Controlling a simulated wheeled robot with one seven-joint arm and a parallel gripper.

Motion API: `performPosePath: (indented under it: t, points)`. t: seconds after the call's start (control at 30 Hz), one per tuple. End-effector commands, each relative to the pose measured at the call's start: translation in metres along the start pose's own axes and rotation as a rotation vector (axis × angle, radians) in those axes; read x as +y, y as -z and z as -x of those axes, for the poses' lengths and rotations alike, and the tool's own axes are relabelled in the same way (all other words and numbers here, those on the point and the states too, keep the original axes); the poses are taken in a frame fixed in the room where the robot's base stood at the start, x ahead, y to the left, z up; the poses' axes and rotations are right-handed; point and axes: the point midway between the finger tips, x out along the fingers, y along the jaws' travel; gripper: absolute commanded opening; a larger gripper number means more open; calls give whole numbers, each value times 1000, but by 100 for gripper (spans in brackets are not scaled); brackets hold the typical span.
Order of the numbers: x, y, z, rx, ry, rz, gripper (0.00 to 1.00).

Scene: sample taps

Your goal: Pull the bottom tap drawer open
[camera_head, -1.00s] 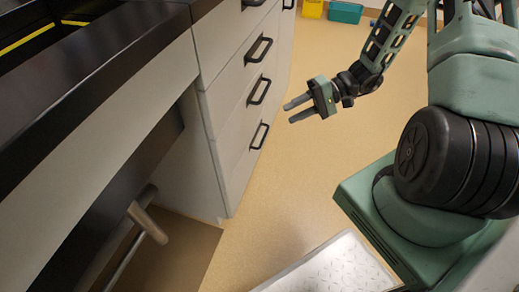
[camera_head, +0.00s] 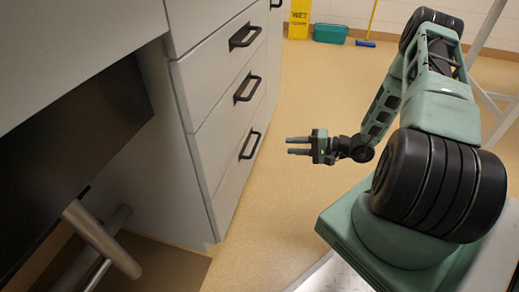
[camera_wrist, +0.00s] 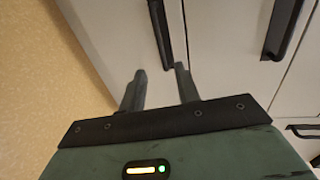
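The bottom tap drawer (camera_head: 233,181) is the lowest of the stacked grey fronts in the head view, and it sits flush with the cabinet. Its black bar handle (camera_head: 250,145) is upright-slanted on the front. My gripper (camera_head: 289,146) is to the right of this handle, apart from it, with its fingers pointing left toward it. In the wrist view my gripper (camera_wrist: 159,75) is open and empty. A black handle (camera_wrist: 161,28) lies just beyond the fingertips, roughly in line with the gap between them.
Two more drawers with black handles, a middle one (camera_head: 247,87) and an upper one (camera_head: 245,36), are above. A metal tube frame (camera_head: 103,238) is under the counter at left. A yellow sign (camera_head: 299,18) and a green bin (camera_head: 330,33) stand far back. The floor (camera_head: 300,220) beside the drawers is clear.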

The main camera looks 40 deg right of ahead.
Motion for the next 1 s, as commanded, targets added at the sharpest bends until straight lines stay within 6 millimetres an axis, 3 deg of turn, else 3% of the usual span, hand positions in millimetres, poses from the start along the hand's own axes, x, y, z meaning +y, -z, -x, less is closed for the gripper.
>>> performPosePath:
  t: [0.2,0.5,0.7,1.0]
  points:
    - [4,-2,-49,-6,1,0,32]
    - [3,-1,-103,-4,2,1,32]
    - [1,-1,-120,-3,1,0,32]
    - [0,-1,-122,-1,0,-1,32]
